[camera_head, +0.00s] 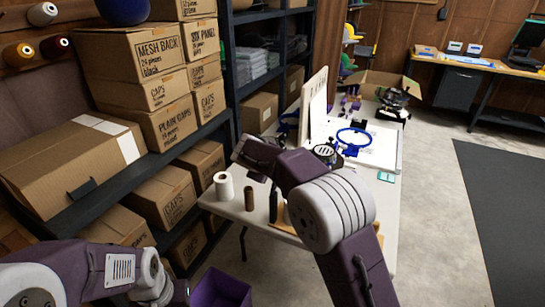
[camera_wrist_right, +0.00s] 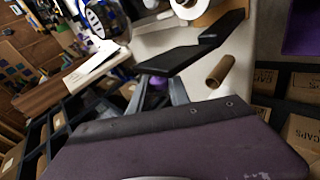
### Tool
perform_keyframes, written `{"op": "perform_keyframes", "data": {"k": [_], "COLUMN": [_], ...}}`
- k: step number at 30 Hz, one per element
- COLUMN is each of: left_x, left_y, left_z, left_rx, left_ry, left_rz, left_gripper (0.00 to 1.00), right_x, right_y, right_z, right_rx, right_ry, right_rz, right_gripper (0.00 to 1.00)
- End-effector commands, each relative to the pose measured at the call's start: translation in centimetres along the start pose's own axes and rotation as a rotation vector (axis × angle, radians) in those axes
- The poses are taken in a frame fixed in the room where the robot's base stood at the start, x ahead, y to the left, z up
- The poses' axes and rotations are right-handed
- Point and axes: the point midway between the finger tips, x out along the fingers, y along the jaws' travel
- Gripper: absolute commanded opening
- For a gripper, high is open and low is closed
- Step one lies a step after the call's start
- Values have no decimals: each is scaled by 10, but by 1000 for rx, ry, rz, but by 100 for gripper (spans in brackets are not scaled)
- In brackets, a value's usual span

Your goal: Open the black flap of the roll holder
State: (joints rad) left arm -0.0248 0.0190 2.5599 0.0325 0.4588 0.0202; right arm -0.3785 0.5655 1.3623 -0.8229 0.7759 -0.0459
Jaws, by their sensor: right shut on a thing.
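The roll holder shows in the right wrist view as a wooden body (camera_wrist_right: 213,11) with a white roll (camera_wrist_right: 186,10) at the top edge. A long black flap (camera_wrist_right: 172,58) reaches from its side toward my right gripper (camera_wrist_right: 158,84), whose fingertips are shut on its near edge. In the head view my right gripper (camera_head: 258,156) is over the white table, and my arm hides most of the holder; a wooden edge (camera_head: 284,225) shows below it. My left arm is at the lower left, and its fingers cannot be made out.
A purple bin (camera_head: 220,289) is on the floor. A shelf of cardboard boxes (camera_head: 165,125) lines the left. An embroidery hoop (camera_head: 354,138) lies farther back.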

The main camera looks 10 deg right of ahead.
Motion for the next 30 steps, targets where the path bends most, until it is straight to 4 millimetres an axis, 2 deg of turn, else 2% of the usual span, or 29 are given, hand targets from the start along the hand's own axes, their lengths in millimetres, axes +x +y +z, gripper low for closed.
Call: {"op": "perform_keyframes", "data": {"k": [1,6,22,23,24,30], "left_x": [-7,-13,-14,-14,-14,-14], "left_y": [0,0,0,0,0,0], "left_z": [-1,-1,-1,-1,-1,-1], "left_rx": [0,0,0,0,0,0], "left_ry": [0,0,0,0,0,0], "left_rz": [0,0,0,0,0,0], "left_gripper": [36,36,36,36,36,36], "right_x": [-2,0,1,1,1,1], "right_y": [2,0,-2,-2,-2,-1], "right_z": [-1,2,3,3,3,4], "right_rx": [-12,-41,-54,-54,-53,-53], "right_ry": [-10,-39,-51,-51,-51,-52], "right_rz": [-1,-1,-1,-1,-1,0], "right_gripper": [0,0,0,31,42,42]}}
